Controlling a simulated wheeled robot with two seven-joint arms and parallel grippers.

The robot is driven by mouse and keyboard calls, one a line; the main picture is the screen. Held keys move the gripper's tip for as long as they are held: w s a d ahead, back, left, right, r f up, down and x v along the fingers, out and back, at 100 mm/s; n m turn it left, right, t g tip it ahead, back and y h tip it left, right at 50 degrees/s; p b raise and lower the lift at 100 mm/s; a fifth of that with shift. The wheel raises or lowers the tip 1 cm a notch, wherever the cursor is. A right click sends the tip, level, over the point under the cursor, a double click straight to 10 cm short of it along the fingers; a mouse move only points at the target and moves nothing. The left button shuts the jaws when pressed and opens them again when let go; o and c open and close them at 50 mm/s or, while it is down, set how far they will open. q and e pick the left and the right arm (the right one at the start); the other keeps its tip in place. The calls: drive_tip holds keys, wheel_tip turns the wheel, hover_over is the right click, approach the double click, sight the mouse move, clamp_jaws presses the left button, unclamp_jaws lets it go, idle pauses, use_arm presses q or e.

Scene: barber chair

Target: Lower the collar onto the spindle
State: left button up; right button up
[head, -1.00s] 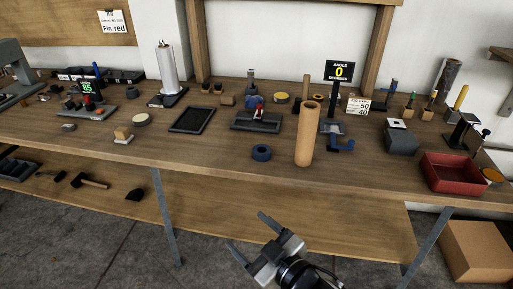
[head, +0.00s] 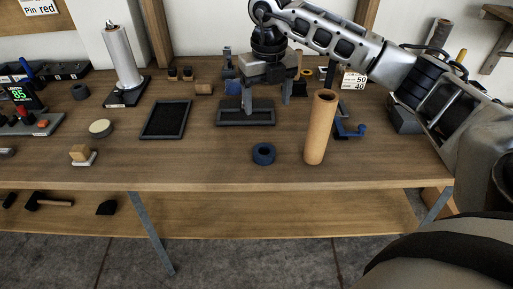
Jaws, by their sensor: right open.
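My right gripper (head: 267,103) is open and points down over a dark rectangular tray (head: 262,123) near the middle of the workbench. Its fingers are apart, and I see nothing held between them. A blue ring (head: 263,145), which may be the collar, lies flat on the bench in front of the tray, apart from the gripper. A small blue part (head: 232,88) shows just left of the fingers, partly hidden by the gripper. I cannot tell which thing is the spindle; a pale upright cylinder (head: 120,55) stands on a dark base at the left. My left gripper is not in view.
A tall tan tube (head: 320,128) stands right of the blue ring, close to my right arm. A blue crank-like part (head: 350,131) is beyond it. A black-framed tray (head: 167,119) lies left of the gripper. The bench front between the small block (head: 79,152) and the ring is clear.

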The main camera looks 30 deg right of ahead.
hover_over(264, 148)
drive_tip(key=s, duration=0.1)
drive_tip(key=f, duration=0.5)
drive_tip(key=f+p, duration=0.1)
drive_tip(key=f, duration=0.4)
drive_tip(key=shift+s+a, duration=0.2)
drive_tip(key=shift+a+f+p, duration=0.2)
drive_tip(key=shift+f+p, duration=0.3)
drive_tip(key=shift+f, duration=2.2)
drive_tip(key=c, duration=1.1)
